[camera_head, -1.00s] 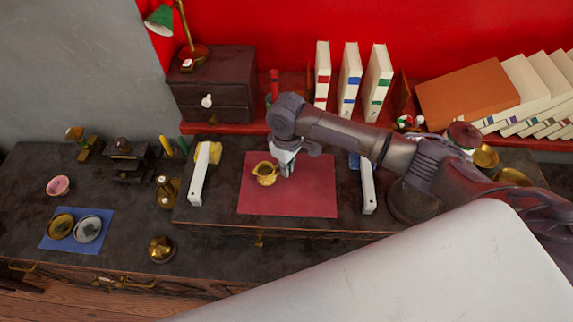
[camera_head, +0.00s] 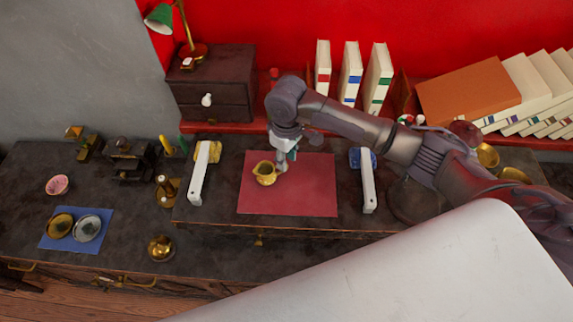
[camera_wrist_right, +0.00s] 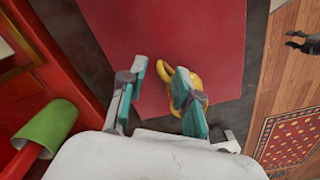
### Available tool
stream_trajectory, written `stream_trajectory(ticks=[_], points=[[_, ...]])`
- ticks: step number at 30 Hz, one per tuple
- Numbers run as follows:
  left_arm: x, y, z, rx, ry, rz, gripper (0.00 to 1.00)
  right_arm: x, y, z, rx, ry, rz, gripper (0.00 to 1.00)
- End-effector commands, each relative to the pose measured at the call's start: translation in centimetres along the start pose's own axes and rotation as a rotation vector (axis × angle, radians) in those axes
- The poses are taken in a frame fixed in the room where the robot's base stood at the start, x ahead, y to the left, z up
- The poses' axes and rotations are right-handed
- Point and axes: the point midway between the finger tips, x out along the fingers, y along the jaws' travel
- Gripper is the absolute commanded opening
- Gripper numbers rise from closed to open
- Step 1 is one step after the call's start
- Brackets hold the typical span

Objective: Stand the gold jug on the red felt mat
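The gold jug (camera_head: 265,174) stands upright on the left part of the red felt mat (camera_head: 310,190). My right gripper (camera_head: 281,166) is just right of the jug in the head view, low over the mat. In the right wrist view the gripper (camera_wrist_right: 160,68) is open, with its teal-padded fingers apart. There the jug (camera_wrist_right: 200,84) is partly hidden behind the right-hand finger, and its handle shows toward the gap. I cannot tell whether a finger touches it. The mat (camera_wrist_right: 210,30) lies beneath. My left gripper is not in view.
White-handled items flank the mat at left (camera_head: 198,180) and right (camera_head: 367,185). Behind are a dark drawer box (camera_head: 212,85) and upright books (camera_head: 350,72). The mat's right half is clear.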

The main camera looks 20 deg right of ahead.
Motion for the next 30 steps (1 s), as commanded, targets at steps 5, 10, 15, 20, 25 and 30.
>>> stream_trajectory(ticks=[5,10,15,20,25,30], points=[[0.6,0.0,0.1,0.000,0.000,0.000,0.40,-4.0,0.1,-0.1,0.000,0.005,0.001,0.32],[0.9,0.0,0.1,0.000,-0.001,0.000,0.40,-6.8,0.0,-0.1,0.001,0.002,0.000,0.32],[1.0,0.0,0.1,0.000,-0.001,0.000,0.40,-8.0,0.0,0.0,0.000,0.000,0.000,0.32],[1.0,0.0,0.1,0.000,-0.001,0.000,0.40,-8.2,0.0,0.0,0.000,0.000,-0.001,0.32],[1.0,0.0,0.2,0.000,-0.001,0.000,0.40,-8.2,0.0,0.0,0.001,0.000,-0.001,0.32],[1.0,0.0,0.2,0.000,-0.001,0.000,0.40,-8.2,0.0,0.0,0.001,0.000,-0.001,0.32]])
